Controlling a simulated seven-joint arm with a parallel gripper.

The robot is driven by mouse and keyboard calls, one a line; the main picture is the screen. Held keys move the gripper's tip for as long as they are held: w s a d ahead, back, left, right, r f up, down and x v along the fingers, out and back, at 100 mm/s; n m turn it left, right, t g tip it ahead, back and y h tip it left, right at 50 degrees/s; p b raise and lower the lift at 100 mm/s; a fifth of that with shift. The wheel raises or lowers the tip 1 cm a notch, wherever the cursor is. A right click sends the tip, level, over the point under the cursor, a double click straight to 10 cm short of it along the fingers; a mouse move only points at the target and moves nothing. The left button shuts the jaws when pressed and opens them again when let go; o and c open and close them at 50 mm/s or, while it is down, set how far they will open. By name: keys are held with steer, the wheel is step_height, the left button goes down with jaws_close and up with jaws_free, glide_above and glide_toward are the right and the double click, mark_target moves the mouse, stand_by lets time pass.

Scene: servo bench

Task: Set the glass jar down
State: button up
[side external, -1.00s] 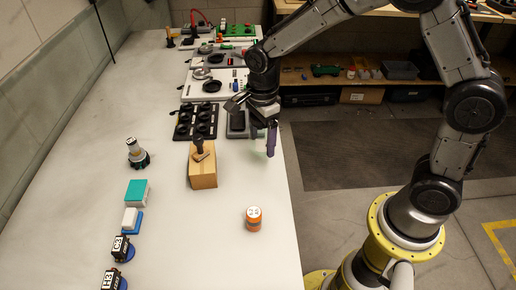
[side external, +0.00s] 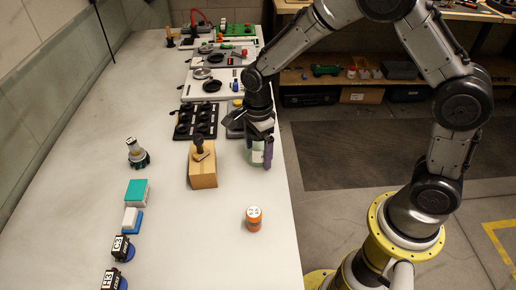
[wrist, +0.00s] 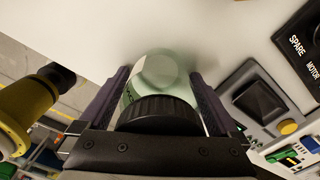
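The glass jar (side external: 257,153) is pale green and clear, with a light label. In the wrist view the jar (wrist: 157,72) shows its black ribbed lid toward me and its base against the white bench top. My gripper (side external: 260,158) has its dark purple fingers on both sides of the jar, and they look shut on it. In the wrist view the fingers of my gripper (wrist: 158,95) flank the lid. The jar is upright or nearly so, over the bench near its right edge. I cannot tell whether its base touches the bench.
A wooden block (side external: 203,175) with a dark-handled tool stands left of the jar. An orange container (side external: 253,221) with a white lid stands nearer the camera. The bench (side external: 185,235) has free room in front.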

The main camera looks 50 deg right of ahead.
step_height(320, 180, up, 12)
steer(key=shift+f, duration=0.15)
steer(key=shift+r, duration=0.35)
steer(key=shift+s+d+r, duration=0.1)
steer(key=shift+s+r, duration=0.1)
steer(key=shift+r, duration=0.1)
steer(key=s+d+r+n+t, duration=0.2)
steer(key=s+d+r+n, duration=0.1)
steer(key=s+n, duration=0.7)
steer(key=s+d+r+n+t, duration=0.3)
steer(key=s+n, duration=0.8)
steer(key=s, duration=0.1)
steer(key=shift+r+t, duration=0.3)
steer(key=shift+d, duration=0.1)
